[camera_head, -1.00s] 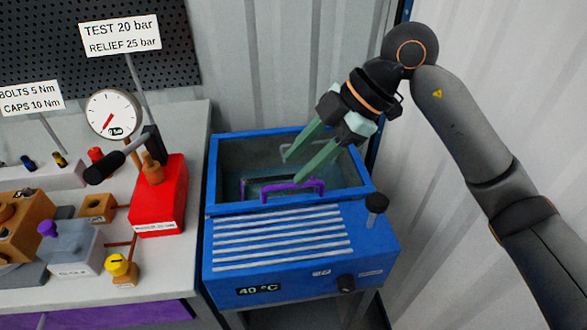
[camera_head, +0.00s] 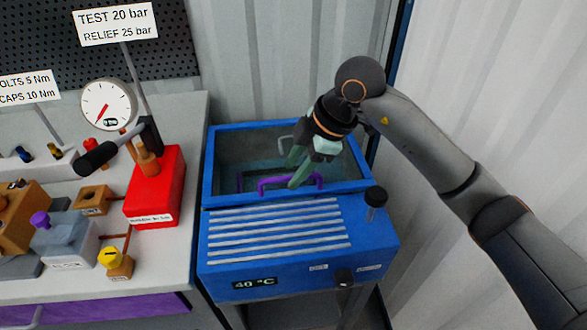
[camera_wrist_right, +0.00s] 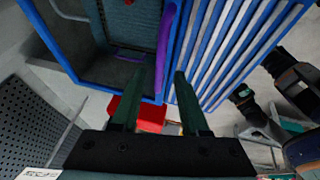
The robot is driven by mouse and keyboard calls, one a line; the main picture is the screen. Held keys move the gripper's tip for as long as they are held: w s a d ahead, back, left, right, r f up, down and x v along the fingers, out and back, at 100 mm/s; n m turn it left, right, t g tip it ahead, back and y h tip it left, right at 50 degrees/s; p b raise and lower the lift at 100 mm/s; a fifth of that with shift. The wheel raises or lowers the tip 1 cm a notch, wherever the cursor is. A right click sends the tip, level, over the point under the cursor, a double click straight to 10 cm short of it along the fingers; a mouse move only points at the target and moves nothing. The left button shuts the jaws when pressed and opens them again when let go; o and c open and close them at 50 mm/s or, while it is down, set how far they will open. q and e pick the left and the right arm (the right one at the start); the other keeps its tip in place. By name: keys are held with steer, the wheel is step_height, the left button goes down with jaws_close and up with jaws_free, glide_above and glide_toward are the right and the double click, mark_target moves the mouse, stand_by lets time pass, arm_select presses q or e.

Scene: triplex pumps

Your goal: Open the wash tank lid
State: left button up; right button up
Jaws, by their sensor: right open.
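The blue wash tank (camera_head: 212,170) stands right of the bench, and its framed top shows the grey inside. A thin grey handle-like bar (camera_head: 284,141) shows near the back of the top; I cannot tell for sure whether a clear lid lies across the frame. A purple handle (camera_head: 290,181) shows near the front edge and also in the right wrist view (camera_wrist_right: 164,50). My right gripper (camera_head: 294,168) is open and empty over the tank top, fingers pointing down-left. In the right wrist view its fingertips (camera_wrist_right: 160,72) are near the purple handle; contact is unclear. My left gripper is out of view.
A slatted front panel (camera_head: 275,232) and a black knob (camera_head: 376,195) sit on the tank's near side. A red test block (camera_head: 155,190) with a black-gripped lever (camera_head: 97,157) and a gauge (camera_head: 108,104) stand close on the left. A corrugated wall is behind and right.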

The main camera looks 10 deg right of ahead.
steer(key=shift+w+a+f, duration=0.1)
steer(key=shift+a+f, duration=0.05)
steer(key=shift+f, duration=0.25)
steer(key=shift+c, duration=0.2)
jaws_close()
stand_by(1.0)
